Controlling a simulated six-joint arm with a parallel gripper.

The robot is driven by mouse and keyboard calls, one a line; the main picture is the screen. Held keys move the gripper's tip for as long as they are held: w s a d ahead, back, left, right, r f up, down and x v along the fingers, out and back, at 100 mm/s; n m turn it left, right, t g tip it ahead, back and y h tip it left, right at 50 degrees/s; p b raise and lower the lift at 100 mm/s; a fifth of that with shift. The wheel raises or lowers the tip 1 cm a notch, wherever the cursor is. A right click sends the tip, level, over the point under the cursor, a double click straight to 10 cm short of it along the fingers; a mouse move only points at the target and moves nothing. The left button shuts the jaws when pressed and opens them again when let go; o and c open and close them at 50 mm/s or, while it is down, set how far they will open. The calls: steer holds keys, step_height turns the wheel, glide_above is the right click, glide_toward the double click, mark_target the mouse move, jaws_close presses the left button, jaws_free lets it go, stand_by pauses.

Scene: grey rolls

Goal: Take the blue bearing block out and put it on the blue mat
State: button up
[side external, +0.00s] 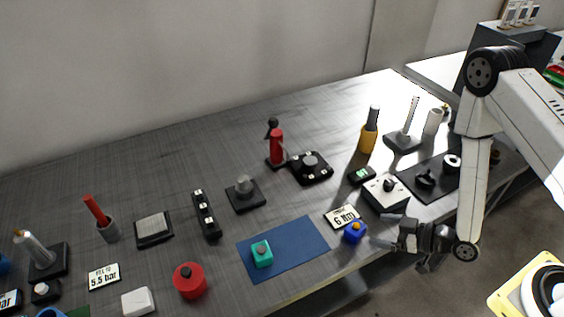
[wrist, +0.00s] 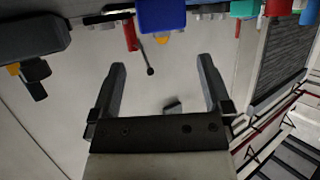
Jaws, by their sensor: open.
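The blue bearing block (side external: 353,232), with a small orange-yellow part on top, stands near the table's front edge, just right of the blue mat (side external: 298,238). A teal block (side external: 262,254) sits on the mat's left part. My gripper (side external: 377,230) is open and empty, just right of the blue block, with its fingers pointing at it. In the wrist view the blue block (wrist: 162,15) shows at the top, beyond and between the open fingertips (wrist: 161,65). I cannot tell whether the block sits in a holder.
A "6 Nm" sign (side external: 342,217) lies close behind the blue block. A red cylinder (side external: 190,281) is left of the mat. The mat's middle and right are clear.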

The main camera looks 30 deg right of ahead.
mark_target(357, 226)
steer(key=shift+x, duration=1)
steer(key=shift+w+a+f, duration=0.1)
steer(key=shift+x, duration=2.5)
jaws_close()
